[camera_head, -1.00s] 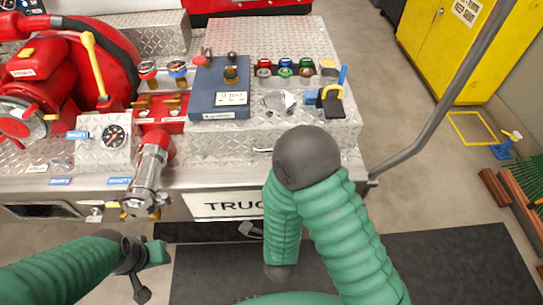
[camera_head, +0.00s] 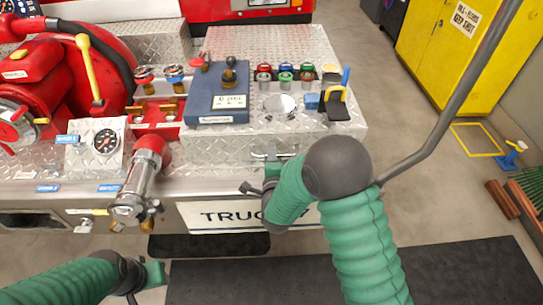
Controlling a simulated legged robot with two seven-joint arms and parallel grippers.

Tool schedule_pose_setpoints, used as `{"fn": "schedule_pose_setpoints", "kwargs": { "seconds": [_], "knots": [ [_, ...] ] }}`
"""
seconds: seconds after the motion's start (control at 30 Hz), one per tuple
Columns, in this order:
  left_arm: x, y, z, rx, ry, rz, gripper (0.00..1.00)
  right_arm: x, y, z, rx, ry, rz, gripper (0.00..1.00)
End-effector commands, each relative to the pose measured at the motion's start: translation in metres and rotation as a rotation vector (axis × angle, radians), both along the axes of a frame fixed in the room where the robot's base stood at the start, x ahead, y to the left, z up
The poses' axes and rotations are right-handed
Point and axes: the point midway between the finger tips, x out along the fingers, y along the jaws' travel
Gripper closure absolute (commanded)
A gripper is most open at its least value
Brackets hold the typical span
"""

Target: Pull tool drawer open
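The tool drawer appears to be the diamond-plate front (camera_head: 225,148) below the blue box, with a small metal handle (camera_head: 272,155) at its upper right. The drawer looks shut. My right gripper (camera_head: 262,183) is just below the handle, its dark fingers partly hidden by my green forearm. I cannot tell whether it touches the handle or how far its fingers are apart. My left gripper (camera_head: 146,280) is low at the lower left, well away from the drawer, and seems empty; its opening is unclear.
A red valve with a metal nozzle (camera_head: 137,185) juts out left of the drawer. A plate lettered "TRUC" (camera_head: 225,215) hangs below. A grey rail (camera_head: 440,115) rises at the right. Dark mats lie on the floor, and a yellow cabinet (camera_head: 446,55) stands at the back right.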

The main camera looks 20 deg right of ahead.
Motion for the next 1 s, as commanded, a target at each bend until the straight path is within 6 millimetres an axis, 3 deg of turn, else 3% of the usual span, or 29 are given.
{"fn": "schedule_pose_setpoints", "kwargs": {
  "seconds": [0.07,0.33,1.0],
  "knots": [
    [0.0000,0.0000,0.0000,0.000,0.000,0.000,0.64,-0.0002,0.0001,-0.0001,0.000,0.000,0.000,0.65],
    [0.0000,0.0000,0.0000,0.000,0.000,0.000,0.64,-0.0004,0.0002,-0.0001,0.000,0.000,0.000,0.99],
    [0.0000,0.0000,-0.0002,0.000,0.000,0.000,0.64,-0.0010,0.0007,-0.0021,0.001,0.005,0.001,1.00]
  ]
}}
